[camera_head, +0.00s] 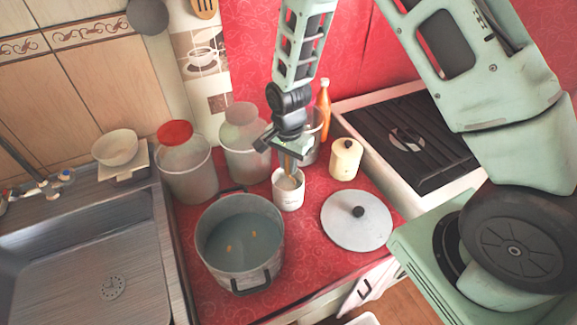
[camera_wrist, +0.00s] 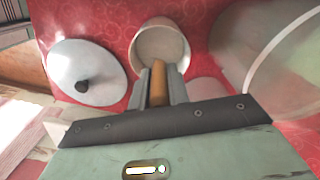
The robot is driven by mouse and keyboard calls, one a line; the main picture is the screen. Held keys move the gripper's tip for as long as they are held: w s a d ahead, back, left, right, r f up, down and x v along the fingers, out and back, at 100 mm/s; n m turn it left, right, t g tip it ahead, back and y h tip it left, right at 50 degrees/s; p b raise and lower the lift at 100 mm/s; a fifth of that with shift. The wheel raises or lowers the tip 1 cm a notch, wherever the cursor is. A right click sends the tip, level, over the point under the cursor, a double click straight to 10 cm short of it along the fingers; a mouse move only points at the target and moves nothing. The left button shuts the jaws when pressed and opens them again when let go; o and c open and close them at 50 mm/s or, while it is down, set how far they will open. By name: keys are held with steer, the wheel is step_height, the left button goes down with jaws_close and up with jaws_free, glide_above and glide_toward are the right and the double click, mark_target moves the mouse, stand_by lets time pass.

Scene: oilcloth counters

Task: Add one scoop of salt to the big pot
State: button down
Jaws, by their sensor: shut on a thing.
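My gripper (camera_head: 288,152) is shut on a wooden handle (camera_wrist: 158,82), seemingly the scoop's. It points down over a small white canister (camera_head: 288,198). In the head view the lower end of the scoop (camera_head: 289,168) reaches to the canister's mouth; its bowl is hidden. The wrist view shows the open canister (camera_wrist: 145,50) just beyond the fingers; its contents cannot be made out. The label is too small to read. The big grey pot (camera_head: 225,275) stands uncovered at the front left of the canister, with bluish liquid and small orange bits inside.
A pot lid (camera_head: 357,222) lies flat to the right, and a cream lidded jar (camera_head: 345,158) stands behind it. Two tall containers (camera_head: 190,178) (camera_head: 245,155) stand at the back left. An orange bottle (camera_head: 324,108) is behind. A stove (camera_head: 410,135) is right, a sink (camera_head: 90,255) left.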

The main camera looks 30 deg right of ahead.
steer(key=shift+r, duration=0.1)
step_height(320, 180, up, 10)
steer(key=p, duration=0.7)
steer(key=shift+p, duration=0.3)
